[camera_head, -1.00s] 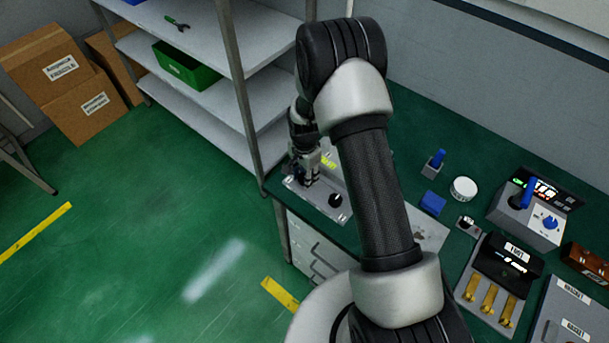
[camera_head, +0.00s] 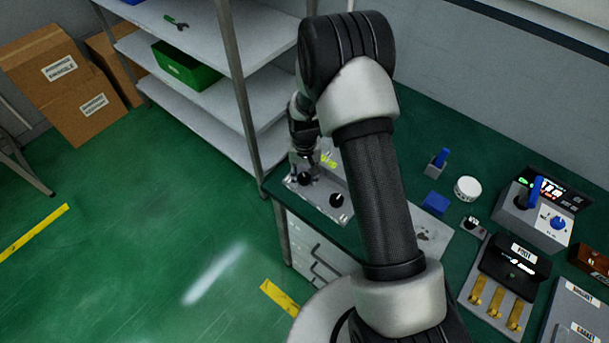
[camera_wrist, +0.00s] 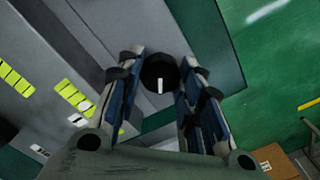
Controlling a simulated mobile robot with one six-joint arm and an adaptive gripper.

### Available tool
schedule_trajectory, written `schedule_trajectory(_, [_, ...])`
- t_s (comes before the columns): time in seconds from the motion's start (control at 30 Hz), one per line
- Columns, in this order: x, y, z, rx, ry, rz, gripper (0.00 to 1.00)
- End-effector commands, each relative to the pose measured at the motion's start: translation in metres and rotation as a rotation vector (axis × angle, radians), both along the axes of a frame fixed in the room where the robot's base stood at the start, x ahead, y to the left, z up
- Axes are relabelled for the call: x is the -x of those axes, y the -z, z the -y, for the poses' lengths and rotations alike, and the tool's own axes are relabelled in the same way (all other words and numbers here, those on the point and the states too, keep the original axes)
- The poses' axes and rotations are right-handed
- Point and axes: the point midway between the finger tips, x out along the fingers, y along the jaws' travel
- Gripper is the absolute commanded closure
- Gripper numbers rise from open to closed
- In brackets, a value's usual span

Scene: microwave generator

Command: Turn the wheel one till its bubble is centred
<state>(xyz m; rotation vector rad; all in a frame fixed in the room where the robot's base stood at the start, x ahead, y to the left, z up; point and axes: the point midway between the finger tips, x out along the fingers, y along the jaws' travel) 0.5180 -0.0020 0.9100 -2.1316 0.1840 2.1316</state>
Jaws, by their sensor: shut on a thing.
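A black round wheel (camera_wrist: 159,72) with a white pointer mark sits between the two fingertips of my gripper (camera_wrist: 160,68) in the wrist view. The fingers are closed in on either side of it; thin gaps make the contact hard to judge. In the head view my gripper (camera_head: 302,162) is over the left wheel (camera_head: 304,178) of a grey panel (camera_head: 318,192). A second black wheel (camera_head: 337,199) is to its right. Yellow-green segmented gauges show in the wrist view, one row (camera_wrist: 75,100) nearer the wheel and another (camera_wrist: 15,77) at far left. Labels and bubble position are unreadable.
A shelf post (camera_head: 240,95) stands close left of the panel. A blue block (camera_head: 436,202), a white round tub (camera_head: 467,188) and control boxes (camera_head: 533,212) are on the green bench to the right. The floor at left is open.

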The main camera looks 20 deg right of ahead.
Motion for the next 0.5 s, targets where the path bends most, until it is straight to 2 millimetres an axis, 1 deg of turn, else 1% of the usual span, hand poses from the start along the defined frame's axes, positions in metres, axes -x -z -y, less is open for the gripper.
schedule_trajectory(0.5, [-0.0003, 0.0003, -0.0007, 0.0, -0.473, 0.001, 0.9])
